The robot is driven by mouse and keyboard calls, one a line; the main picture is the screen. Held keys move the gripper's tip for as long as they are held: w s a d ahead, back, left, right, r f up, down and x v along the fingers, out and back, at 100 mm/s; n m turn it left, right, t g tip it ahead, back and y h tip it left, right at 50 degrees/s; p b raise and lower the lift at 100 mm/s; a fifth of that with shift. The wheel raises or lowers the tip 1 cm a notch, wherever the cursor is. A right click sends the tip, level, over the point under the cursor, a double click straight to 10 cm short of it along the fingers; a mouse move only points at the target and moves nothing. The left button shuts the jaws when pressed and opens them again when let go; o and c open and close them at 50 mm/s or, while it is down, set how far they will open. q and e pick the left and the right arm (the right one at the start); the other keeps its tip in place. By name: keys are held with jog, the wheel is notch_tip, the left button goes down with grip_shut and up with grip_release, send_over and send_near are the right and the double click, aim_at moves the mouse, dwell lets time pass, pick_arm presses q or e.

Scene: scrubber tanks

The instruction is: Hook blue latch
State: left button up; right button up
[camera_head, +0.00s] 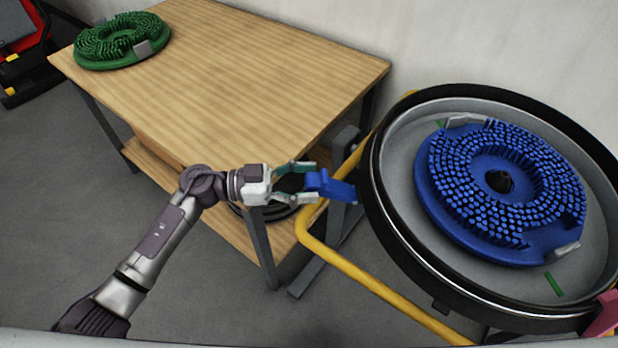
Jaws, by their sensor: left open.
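The blue latch (335,188) sits at the left side of the round scrubber tank (404,206), close to its black rim. My left gripper (309,182) comes in from the left and is open. Its two teal-and-grey fingers lie above and below the left end of the latch in the picture. Whether the fingers touch the latch, I cannot tell. Whether the latch is hooked to anything cannot be made out. My right gripper is not in view.
A blue round brush (465,205) lies inside the tank. A yellow tube frame (370,282) runs beside it. A wooden table (235,65) with a green brush (110,52) stands behind my left arm. A pink part (606,318) shows at the tank's lower right.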

pick_arm(q)
jog(key=shift+d, duration=0.3)
grip_shut()
dwell(0.3)
